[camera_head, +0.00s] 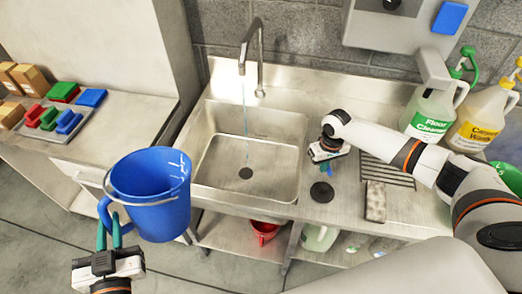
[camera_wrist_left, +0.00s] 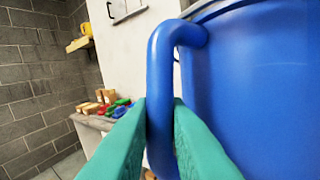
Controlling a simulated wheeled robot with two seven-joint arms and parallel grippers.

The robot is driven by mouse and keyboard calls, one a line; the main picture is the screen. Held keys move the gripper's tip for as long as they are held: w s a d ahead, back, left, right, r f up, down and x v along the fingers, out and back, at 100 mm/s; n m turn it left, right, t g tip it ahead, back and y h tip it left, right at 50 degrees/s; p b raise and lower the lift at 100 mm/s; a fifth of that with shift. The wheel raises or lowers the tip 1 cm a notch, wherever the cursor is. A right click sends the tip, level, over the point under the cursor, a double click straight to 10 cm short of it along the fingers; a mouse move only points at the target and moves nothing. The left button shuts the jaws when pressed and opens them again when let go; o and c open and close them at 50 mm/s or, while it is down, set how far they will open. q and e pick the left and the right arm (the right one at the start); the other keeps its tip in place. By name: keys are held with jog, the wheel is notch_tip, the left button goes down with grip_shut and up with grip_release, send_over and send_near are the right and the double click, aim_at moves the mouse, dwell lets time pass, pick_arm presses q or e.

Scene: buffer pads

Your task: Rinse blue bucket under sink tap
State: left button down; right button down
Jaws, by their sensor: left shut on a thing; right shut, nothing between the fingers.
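The blue bucket (camera_head: 157,205) is held upright in the air, in front and to the left of the sink (camera_head: 206,155). My left gripper (camera_head: 115,232) is shut on the bucket's blue side handle; the left wrist view shows both green fingers (camera_wrist_left: 160,128) on either side of that handle (camera_wrist_left: 161,75). The tap (camera_head: 258,50) stands at the back of the sink, and a thin stream of water falls from it into the basin. My right gripper (camera_head: 328,168) is shut and empty over the counter just right of the basin. The bucket's inside is partly visible.
Bottles of floor cleaner (camera_head: 430,115) and another cleaner (camera_head: 482,118) stand at the right. A sponge (camera_head: 375,202) and black disc (camera_head: 322,192) lie on the counter. A red bucket (camera_head: 265,231) is below. Coloured blocks (camera_head: 66,120) and boxes sit at the left.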

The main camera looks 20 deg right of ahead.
pick_arm(q)
jog(key=shift+d+r, duration=0.1)
jog(key=shift+r, duration=0.2)
pick_arm(e)
jog(key=shift+s+d, duration=0.25)
jog(key=shift+d, duration=0.3)
pick_arm(q)
jog(key=shift+r, duration=0.2)
pick_arm(e)
jog(key=shift+s+d, duration=0.15)
jog(key=shift+d, duration=0.9)
